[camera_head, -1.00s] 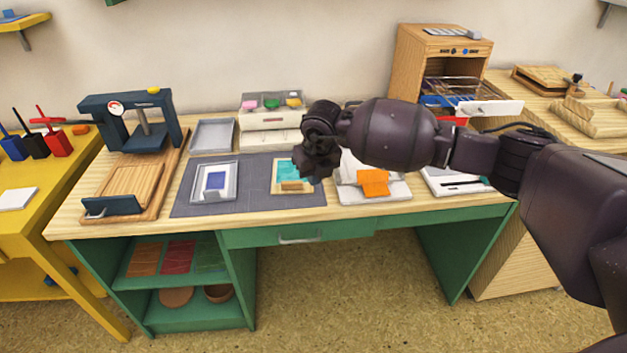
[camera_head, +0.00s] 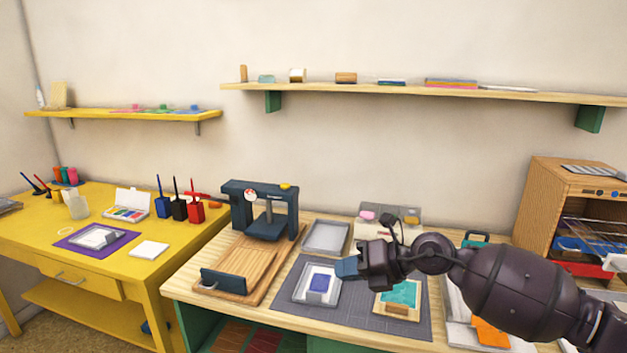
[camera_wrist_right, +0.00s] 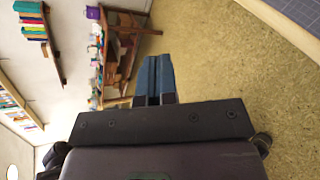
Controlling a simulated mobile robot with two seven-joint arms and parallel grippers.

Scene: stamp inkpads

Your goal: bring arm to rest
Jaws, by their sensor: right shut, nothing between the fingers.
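My right gripper (camera_head: 347,268) comes in from the right in the head view, above the grey mat on the wooden table. Its blue fingertips are shut and empty, pointing left. They also show shut in the right wrist view (camera_wrist_right: 154,82), with bare floor and distant shelves beyond. In the head view the fingertips appear just right of the tray with the blue pad. My right arm covers part of the table's right side. My left gripper is in neither view.
A dark press (camera_head: 262,212) stands left on the wooden table. A grey mat (camera_head: 345,325) holds a tray with a blue pad (camera_head: 318,284) and a teal piece with a wooden block (camera_head: 398,298). A yellow table (camera_head: 120,250) stands left; a wooden oven-like box (camera_head: 560,205) is at right.

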